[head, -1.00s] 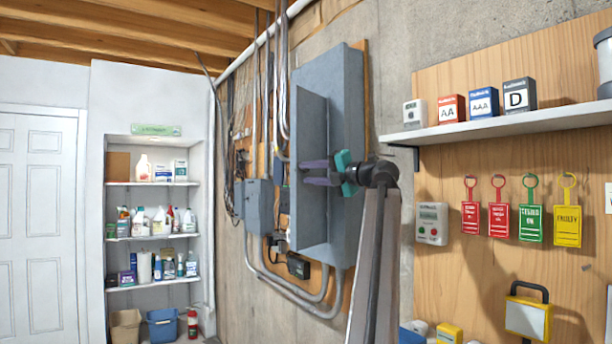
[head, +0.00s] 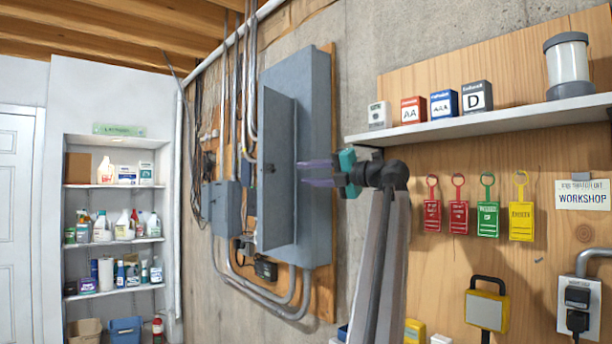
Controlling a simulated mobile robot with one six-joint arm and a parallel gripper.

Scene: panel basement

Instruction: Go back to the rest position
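My gripper (head: 318,172) is raised in front of the grey electrical panel (head: 312,110). Its two purple fingers are apart, with nothing seen between them, and point left toward the panel's door. The panel door (head: 278,165) stands swung out from the box. I cannot tell whether the fingertips touch the door. My arm rises from the bottom of the view, right of the panel, and bends at the wrist.
At right, a shelf (head: 480,120) holds several battery boxes and a lantern (head: 568,65). Below hang red, green and yellow tags (head: 521,220), a work light (head: 486,308) and an outlet (head: 578,305). A stocked shelf niche (head: 110,195) and a white door (head: 15,220) are at left.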

